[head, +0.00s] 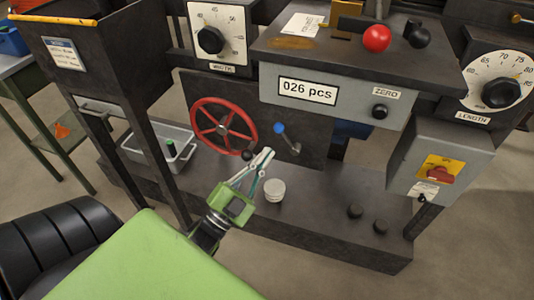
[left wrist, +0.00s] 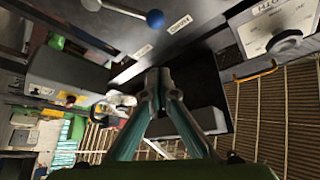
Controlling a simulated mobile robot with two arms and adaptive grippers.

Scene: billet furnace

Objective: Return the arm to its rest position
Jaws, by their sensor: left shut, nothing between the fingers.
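My left gripper (head: 265,157) is green with pale fingers, and it reaches up from the lower middle of the head view. Its fingers are together and hold nothing. The fingers also fill the middle of the left wrist view (left wrist: 157,80), with their tips close together. In the head view the fingertips appear just below a lever with a blue knob (head: 279,127) and right of a red handwheel (head: 223,126). I cannot tell whether they touch the machine. The blue knob also shows in the left wrist view (left wrist: 155,19). My right gripper is not in view.
A white round piece (head: 274,191) stands on the dark machine base (head: 318,208), close right of the gripper. A grey bin (head: 160,147) is at the left. A counter box reads 026 pcs (head: 307,91). A red rotary switch (head: 440,175) is at the right. Open floor lies in front.

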